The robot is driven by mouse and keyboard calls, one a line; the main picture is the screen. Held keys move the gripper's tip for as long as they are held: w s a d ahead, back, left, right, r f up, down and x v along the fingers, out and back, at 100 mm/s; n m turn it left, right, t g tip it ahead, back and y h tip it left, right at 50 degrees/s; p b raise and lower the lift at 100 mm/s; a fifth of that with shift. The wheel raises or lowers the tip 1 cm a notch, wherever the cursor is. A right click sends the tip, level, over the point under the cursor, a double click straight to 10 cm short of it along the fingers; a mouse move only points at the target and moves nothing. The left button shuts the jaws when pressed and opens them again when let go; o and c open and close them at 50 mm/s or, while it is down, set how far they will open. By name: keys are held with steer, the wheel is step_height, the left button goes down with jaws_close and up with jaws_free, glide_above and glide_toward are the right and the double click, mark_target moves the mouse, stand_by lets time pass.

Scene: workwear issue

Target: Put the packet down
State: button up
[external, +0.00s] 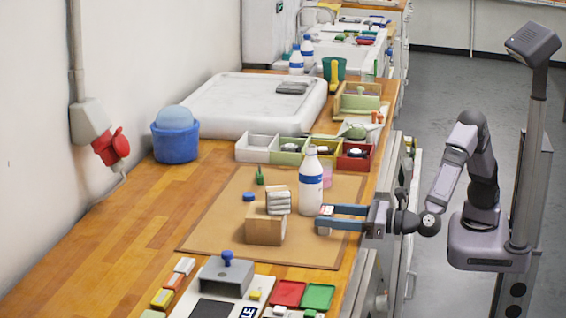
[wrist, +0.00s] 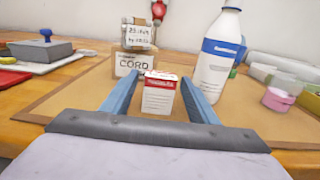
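The packet (wrist: 159,95) is a small white box with a red top band and printed lines. I cannot tell whether the packet's base touches the mat.
A white bottle (external: 311,185) with a blue label stands just behind my gripper. A cardboard box labelled CORD (wrist: 134,64) with a strapped bundle (wrist: 139,33) on top is beyond the packet. A compartment tray (external: 259,148) lies behind. The mat's front-left part is clear.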

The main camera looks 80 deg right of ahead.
steer(key=shift+r, duration=0.15)
steer(key=shift+r+p, duration=0.15)
steer(key=shift+p, duration=0.3)
steer(key=s+b, duration=0.3)
steer(key=s, duration=0.9)
